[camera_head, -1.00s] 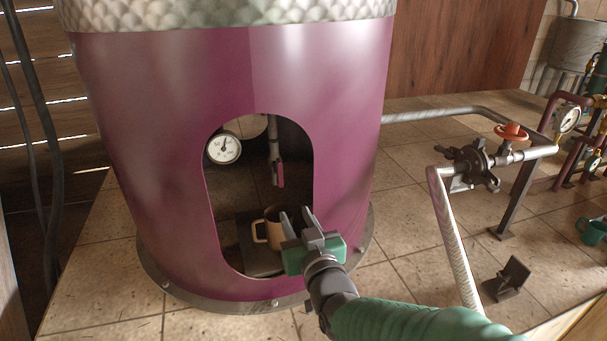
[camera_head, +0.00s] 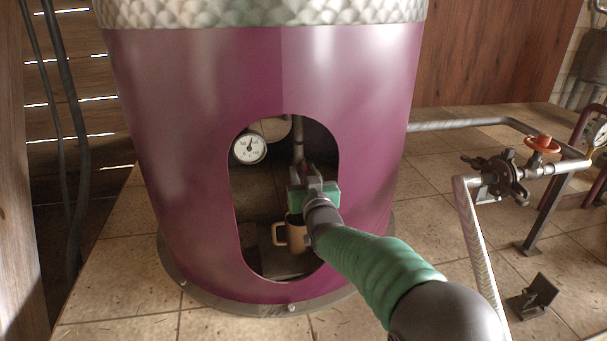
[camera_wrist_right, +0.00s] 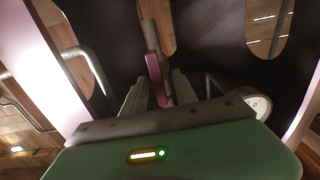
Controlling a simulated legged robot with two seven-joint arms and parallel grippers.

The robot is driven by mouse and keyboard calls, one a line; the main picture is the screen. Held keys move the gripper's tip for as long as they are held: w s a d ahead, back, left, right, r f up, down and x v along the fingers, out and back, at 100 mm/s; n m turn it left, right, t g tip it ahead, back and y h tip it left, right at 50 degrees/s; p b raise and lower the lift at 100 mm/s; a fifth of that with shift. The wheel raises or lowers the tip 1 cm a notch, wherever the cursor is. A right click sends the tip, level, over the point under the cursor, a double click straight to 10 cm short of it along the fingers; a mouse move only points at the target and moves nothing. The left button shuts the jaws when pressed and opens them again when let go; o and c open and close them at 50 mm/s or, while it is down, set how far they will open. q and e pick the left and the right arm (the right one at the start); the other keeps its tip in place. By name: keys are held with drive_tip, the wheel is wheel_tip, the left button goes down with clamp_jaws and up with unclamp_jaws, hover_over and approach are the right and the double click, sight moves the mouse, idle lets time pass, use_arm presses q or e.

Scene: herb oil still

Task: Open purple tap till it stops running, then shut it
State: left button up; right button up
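The purple tap (camera_wrist_right: 154,68) shows in the right wrist view as a magenta lever under a pipe. My right gripper (camera_wrist_right: 160,90) reaches through the opening in the purple still. Its two fingers stand apart, one on each side of the lever, with narrow gaps that suggest it is not clamped. In the head view the right gripper (camera_head: 313,180) covers the tap. A tan mug (camera_head: 295,238) stands upright below it, partly hidden. No running liquid is visible. My left gripper is out of view.
The purple still body (camera_head: 210,150) surrounds the opening, its edge close to my right forearm. A white dial gauge (camera_head: 249,147) sits inside at the left. A valve with an orange handwheel (camera_head: 542,144) and pipes stand at the right. The tiled counter's left front is clear.

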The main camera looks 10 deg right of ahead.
clamp_jaws()
